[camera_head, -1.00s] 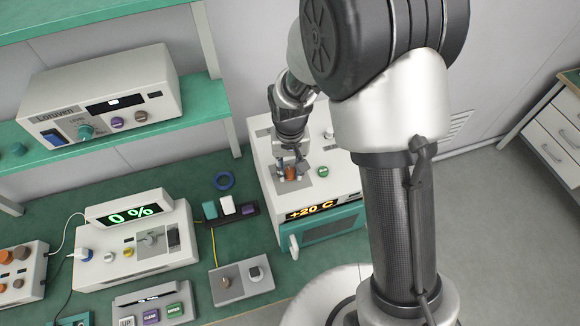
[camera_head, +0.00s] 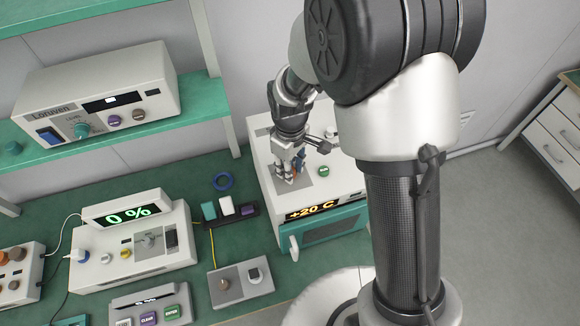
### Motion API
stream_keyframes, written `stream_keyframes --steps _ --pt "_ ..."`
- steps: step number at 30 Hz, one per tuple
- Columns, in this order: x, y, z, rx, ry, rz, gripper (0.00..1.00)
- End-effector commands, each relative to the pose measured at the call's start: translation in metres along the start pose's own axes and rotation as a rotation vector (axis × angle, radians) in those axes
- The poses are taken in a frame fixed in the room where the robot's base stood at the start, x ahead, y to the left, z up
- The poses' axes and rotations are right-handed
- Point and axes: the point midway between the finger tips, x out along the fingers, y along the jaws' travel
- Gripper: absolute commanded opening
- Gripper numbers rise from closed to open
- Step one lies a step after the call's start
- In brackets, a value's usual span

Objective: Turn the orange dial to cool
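The grey-white device with the orange dial stands at the back right of the bench. Its display (camera_head: 312,210) reads +20 C in amber above a teal door (camera_head: 330,237). My gripper (camera_head: 288,179) points down at the grey panel on the device's top, with its fingers at the orange dial (camera_head: 300,171). The dial is mostly hidden by the fingers; only a small patch of orange shows. I cannot tell whether the fingers press on it. A green button (camera_head: 323,171) sits just right of the dial.
A white unit with a 0 % display (camera_head: 128,215) stands at left. A shelf holds a white instrument (camera_head: 100,95) at upper left.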

Motion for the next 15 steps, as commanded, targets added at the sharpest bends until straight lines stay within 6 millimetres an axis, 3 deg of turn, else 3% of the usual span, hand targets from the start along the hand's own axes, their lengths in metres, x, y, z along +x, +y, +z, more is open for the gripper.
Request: stream_keyframes --steps 15 --pt "-0.0001 0.0001 -0.0002 -0.188 0.001 0.001 0.02"
